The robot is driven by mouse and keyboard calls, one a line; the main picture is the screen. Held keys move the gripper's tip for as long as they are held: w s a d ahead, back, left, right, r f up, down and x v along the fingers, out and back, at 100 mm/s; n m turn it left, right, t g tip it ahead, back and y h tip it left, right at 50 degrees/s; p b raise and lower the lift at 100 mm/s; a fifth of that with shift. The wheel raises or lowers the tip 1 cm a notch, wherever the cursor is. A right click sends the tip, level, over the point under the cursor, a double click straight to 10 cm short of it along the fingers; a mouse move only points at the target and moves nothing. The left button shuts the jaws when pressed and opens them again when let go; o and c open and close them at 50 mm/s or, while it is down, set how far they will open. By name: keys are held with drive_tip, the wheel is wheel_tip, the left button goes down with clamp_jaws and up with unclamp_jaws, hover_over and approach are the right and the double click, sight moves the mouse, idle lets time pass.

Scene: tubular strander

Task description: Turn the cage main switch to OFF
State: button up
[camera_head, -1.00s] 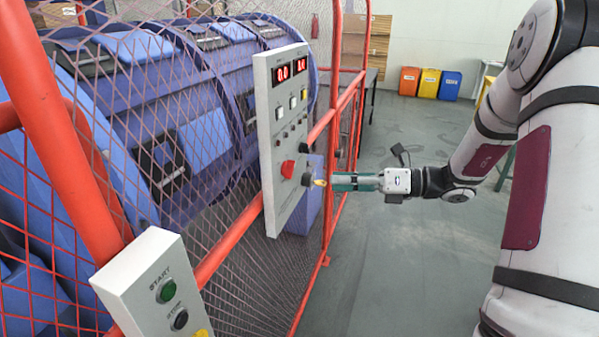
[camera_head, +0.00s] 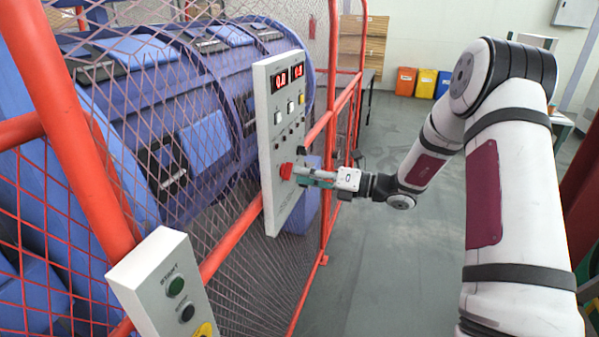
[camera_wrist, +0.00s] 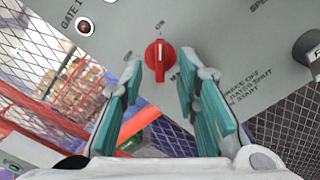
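The cage main switch is a red rotary knob (camera_wrist: 160,57) on the grey control panel (camera_wrist: 215,35). In the wrist view its white pointer line runs nearly straight up and down, toward the ON lettering above it. In the head view the red knob (camera_head: 286,171) sits low on the panel (camera_head: 283,215). My gripper (camera_wrist: 158,85) has its two teal fingers spread, one on each side of the knob's lower part. They look open; contact with the knob cannot be made out. In the head view my gripper (camera_head: 299,175) is at the panel front beside the knob.
A red-framed mesh fence (camera_head: 230,250) runs along the left, with the blue strander (camera_head: 200,140) behind it. A smaller START/STOP box (camera_head: 165,285) stands at the front. A black knob (camera_wrist: 310,48) is right of the switch.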

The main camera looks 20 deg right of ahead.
drive_tip(key=shift+x, duration=1)
clamp_jaws()
